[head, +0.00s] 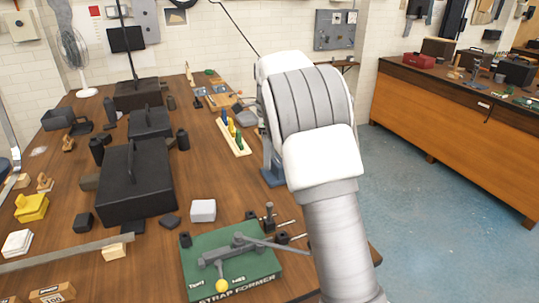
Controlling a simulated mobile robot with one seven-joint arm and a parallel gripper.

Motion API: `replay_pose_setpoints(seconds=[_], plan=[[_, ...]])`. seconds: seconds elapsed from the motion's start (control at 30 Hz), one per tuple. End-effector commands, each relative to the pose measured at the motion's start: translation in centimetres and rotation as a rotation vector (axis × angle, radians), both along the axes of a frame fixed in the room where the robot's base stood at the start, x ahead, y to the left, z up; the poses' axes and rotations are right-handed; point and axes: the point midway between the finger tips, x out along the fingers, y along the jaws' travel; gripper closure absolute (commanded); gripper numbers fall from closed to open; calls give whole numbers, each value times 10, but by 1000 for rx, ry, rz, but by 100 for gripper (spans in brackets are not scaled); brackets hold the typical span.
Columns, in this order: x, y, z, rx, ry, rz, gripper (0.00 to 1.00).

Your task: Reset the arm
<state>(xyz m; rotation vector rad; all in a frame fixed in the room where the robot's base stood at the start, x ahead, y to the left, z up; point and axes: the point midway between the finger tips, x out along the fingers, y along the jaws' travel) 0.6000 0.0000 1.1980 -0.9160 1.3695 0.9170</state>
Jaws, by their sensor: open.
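My arm rises from the bottom edge, right of centre, in the head view. Its white and grey links fill the middle of the picture and cover part of the table's right side. My gripper does not show in this view; it is hidden or outside the picture. No object is seen in contact with the arm, though the links overlap the table edge in the picture.
A wooden table (60,180) on the left holds black toolboxes (135,190), a green strap former board (232,272), a white block (203,211) and a rack of coloured handles (234,138). A long orange-brown workbench (455,120) stands right. Blue floor (430,220) between is clear.

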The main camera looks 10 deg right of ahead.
Motion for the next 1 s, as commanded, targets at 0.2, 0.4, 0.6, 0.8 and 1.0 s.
replay_pose_setpoints(seconds=[0.2,0.4,0.6,0.8,1.0], plan=[[0,0,0,0,0,0,37],[0,0,0,0,-1,0,37],[-2,-1,3,2,-6,13,37],[-29,-6,36,21,-54,170,37],[-81,-10,76,24,-136,454,37]])
